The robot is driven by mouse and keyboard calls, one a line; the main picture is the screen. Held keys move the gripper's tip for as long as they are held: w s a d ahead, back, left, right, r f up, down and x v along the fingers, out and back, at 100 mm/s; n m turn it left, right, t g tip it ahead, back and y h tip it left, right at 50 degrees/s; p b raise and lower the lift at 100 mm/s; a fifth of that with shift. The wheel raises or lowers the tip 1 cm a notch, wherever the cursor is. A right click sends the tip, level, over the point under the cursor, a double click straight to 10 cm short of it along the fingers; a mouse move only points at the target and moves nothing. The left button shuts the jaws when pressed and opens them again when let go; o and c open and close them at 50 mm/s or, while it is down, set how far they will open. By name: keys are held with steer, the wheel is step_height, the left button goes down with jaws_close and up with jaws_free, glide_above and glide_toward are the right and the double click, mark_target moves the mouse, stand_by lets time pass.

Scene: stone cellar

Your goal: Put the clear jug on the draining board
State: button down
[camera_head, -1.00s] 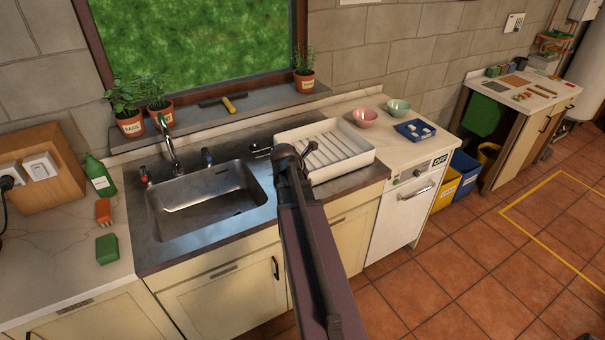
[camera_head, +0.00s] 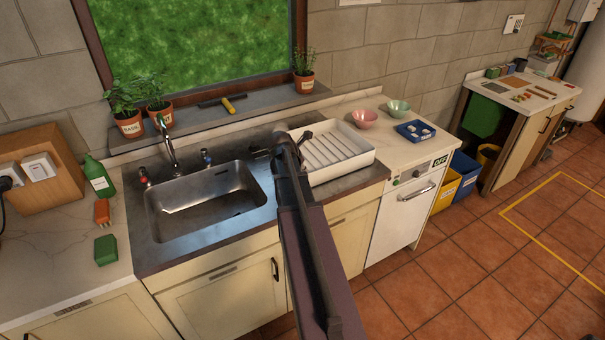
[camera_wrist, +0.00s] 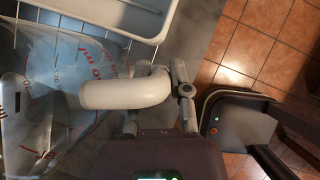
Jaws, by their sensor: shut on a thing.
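The clear jug (camera_wrist: 62,95) shows in the wrist view at the left, see-through with red markings. My gripper (camera_wrist: 158,98) is shut on its thick pale handle (camera_wrist: 120,93). In the head view my arm's end hides the grip, and I cannot make out the jug there. The white slatted tray (camera_head: 366,159), which I take as the draining board, stands right of the sink, just right of my arm's end. Its pale rim (camera_wrist: 112,28) seems to cross the top of the wrist view. I cannot tell the jug's height above the surface.
The steel sink (camera_head: 205,198) lies left of my arm. Pink (camera_head: 363,119) and green (camera_head: 398,108) bowls and a blue tray (camera_head: 415,131) stand right of the white tray. Potted plants line the sill behind. A green bottle (camera_head: 98,177) stands at the left.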

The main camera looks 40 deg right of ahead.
steer(key=shift+w+d, duration=0.25)
steer(key=shift+w, duration=0.15)
steer(key=shift+w+d+f+b, duration=0.1)
steer(key=shift+f+b, duration=1.7)
steer(key=shift+f, duration=0.2)
steer(key=c, duration=0.6)
jaws_free()
steer(key=shift+r, duration=0.1)
steer(key=shift+r, duration=0.2)
steer(key=shift+p+v, duration=5.05)
steer(key=shift+v, duration=0.95)
steer(key=shift+f, duration=0.1)
